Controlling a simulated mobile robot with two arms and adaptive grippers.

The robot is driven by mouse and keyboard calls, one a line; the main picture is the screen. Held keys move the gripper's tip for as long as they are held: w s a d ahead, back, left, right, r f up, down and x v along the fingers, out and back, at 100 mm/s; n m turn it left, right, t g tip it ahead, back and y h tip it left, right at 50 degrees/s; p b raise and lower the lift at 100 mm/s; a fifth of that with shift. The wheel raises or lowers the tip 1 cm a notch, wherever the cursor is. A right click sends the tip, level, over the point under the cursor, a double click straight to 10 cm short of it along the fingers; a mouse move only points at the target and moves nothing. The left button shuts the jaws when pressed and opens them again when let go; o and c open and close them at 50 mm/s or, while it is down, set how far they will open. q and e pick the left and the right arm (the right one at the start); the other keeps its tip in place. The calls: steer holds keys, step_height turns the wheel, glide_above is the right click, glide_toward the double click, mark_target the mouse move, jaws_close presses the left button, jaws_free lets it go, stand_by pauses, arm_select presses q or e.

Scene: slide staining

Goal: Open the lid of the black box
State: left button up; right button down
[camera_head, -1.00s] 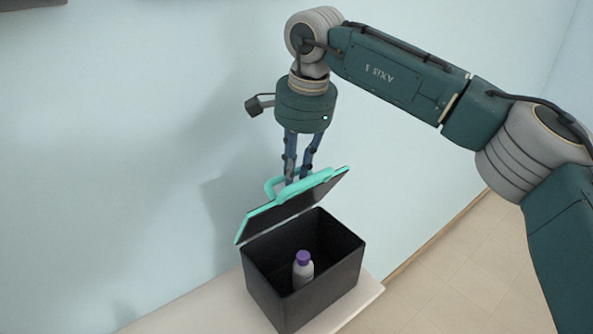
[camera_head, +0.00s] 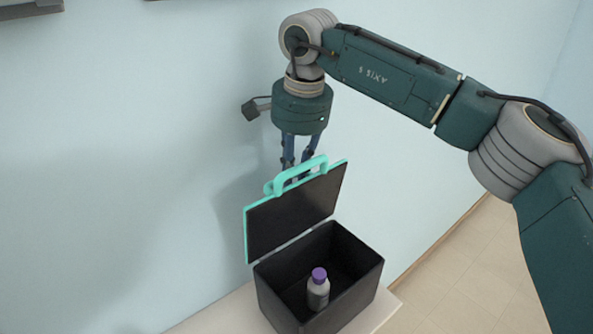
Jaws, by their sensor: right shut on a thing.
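The black box (camera_head: 283,301) stands on a pale table near the wall. Its lid (camera_head: 296,215), dark inside with a turquoise rim, is raised steeply at the back of the box. A turquoise handle (camera_head: 301,172) is on the lid's upper edge. My right gripper (camera_head: 296,176) points down at the handle and is shut on it; its fingertips are partly hidden behind the lid and handle. Inside the open box stands a small bottle (camera_head: 318,292) with a purple cap. My left gripper is out of view.
The pale table (camera_head: 222,312) is narrow, with its right end just past the box. The light blue wall (camera_head: 120,170) is close behind. Tiled floor (camera_head: 470,270) lies to the right. A grey object (camera_head: 30,8) is at the top left.

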steer(key=c, duration=1.6)
jaws_free()
steer(key=shift+w+a+r+t, duration=0.3)
steer(key=shift+w+r, duration=0.2)
steer(key=shift+o, duration=0.2)
steer(key=shift+a, duration=0.3)
steer(key=shift+d+r, duration=0.1)
steer(key=shift+r, duration=0.25)
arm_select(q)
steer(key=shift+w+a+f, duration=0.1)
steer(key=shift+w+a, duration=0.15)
arm_select(e)
steer(key=v, duration=0.6)
steer(key=shift+s+d+r, duration=0.2)
steer(key=shift+s+r, duration=0.05)
steer(key=shift+s, duration=0.25)
